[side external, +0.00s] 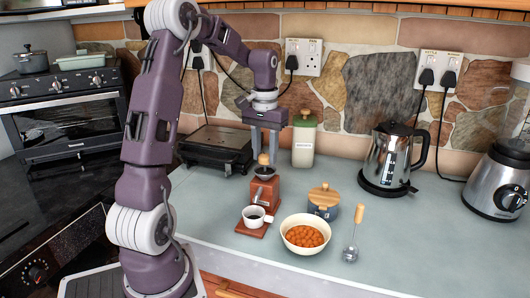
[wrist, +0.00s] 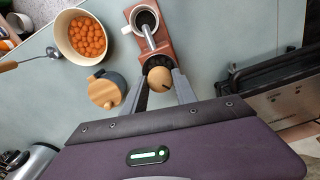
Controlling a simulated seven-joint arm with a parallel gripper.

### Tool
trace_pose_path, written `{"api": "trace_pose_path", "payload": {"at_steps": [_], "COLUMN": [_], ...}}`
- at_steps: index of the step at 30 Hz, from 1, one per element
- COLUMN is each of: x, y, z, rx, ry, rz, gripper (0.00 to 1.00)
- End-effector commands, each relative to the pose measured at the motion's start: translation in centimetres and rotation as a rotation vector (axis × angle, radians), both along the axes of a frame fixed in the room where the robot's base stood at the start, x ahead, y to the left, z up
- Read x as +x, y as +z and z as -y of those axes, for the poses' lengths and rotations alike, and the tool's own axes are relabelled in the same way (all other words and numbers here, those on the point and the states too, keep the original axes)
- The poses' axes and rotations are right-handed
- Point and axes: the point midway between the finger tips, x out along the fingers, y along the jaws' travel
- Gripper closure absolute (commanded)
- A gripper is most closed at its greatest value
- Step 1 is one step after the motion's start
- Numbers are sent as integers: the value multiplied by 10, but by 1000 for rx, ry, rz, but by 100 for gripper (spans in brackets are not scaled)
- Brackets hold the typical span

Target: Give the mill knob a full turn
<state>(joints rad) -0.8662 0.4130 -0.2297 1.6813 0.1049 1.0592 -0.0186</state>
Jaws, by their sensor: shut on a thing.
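The coffee mill (side external: 265,192) stands upright on the counter, with a reddish wooden body, a dark metal top and a wooden base. Its round light-wood knob (side external: 263,159) is at the top, and the knob (wrist: 159,77) also shows in the wrist view, seen from above. My gripper (side external: 264,153) points down from above and is shut on the knob, one finger on each side. In the wrist view my gripper (wrist: 161,84) has the knob between its fingertips. A metal crank arm (wrist: 149,38) lies over the mill. A white cup (side external: 254,216) sits on the mill's base.
A bowl of orange balls (side external: 305,236), a grey pot with a wooden lid (side external: 323,203) and a wooden-handled utensil (side external: 353,240) stand right of the mill. A lidded canister (side external: 304,142) and a dark grill (side external: 216,148) are behind. A kettle (side external: 389,158) stands farther right.

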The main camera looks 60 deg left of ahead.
Motion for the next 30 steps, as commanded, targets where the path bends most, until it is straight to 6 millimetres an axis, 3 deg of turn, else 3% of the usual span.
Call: {"api": "trace_pose_path", "payload": {"at_steps": [11, 30], "x": [0, 0], "y": [0, 1], "z": [0, 0], "rx": [0, 1], "ry": [-79, -648], "rz": [0, 1], "gripper": [100, 100]}}
